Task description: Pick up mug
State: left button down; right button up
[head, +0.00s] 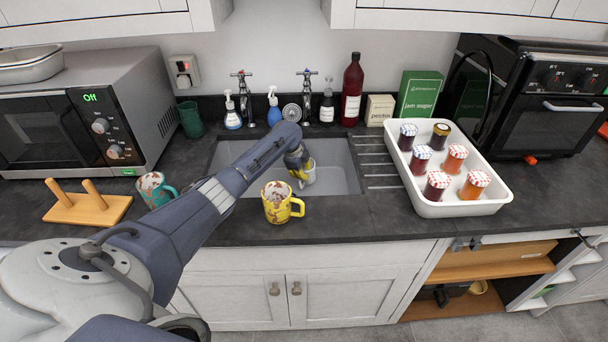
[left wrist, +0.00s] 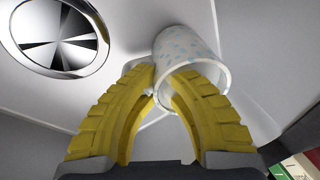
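A white mug with pale blue specks (left wrist: 185,48) is in the sink (head: 340,178), tilted, its open end toward the wrist camera. In the head view the mug (head: 309,173) is partly covered by my left gripper (head: 301,174). The yellow fingers of my left gripper (left wrist: 162,76) are drawn close together on the mug's near side, one at its rim and one by the handle. The exact contact is partly hidden. A yellow patterned mug (head: 277,206) stands on the counter in front of the sink. A teal-handled mug (head: 151,187) stands further left. My right gripper is not in view.
The sink drain (left wrist: 60,32) is left of the mug. Taps (head: 307,88) and several bottles stand behind the sink. A white tray of jars (head: 424,209) is right. A wooden stand (head: 82,217) and microwave (head: 90,105) are left. The front counter right of the yellow mug is clear.

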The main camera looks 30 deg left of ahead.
pick_arm(q)
jog(key=shift+r, duration=0.3)
notch_tip(320, 180, up, 9)
dwell(1.0)
jog(key=shift+r, duration=0.2)
dwell(0.3)
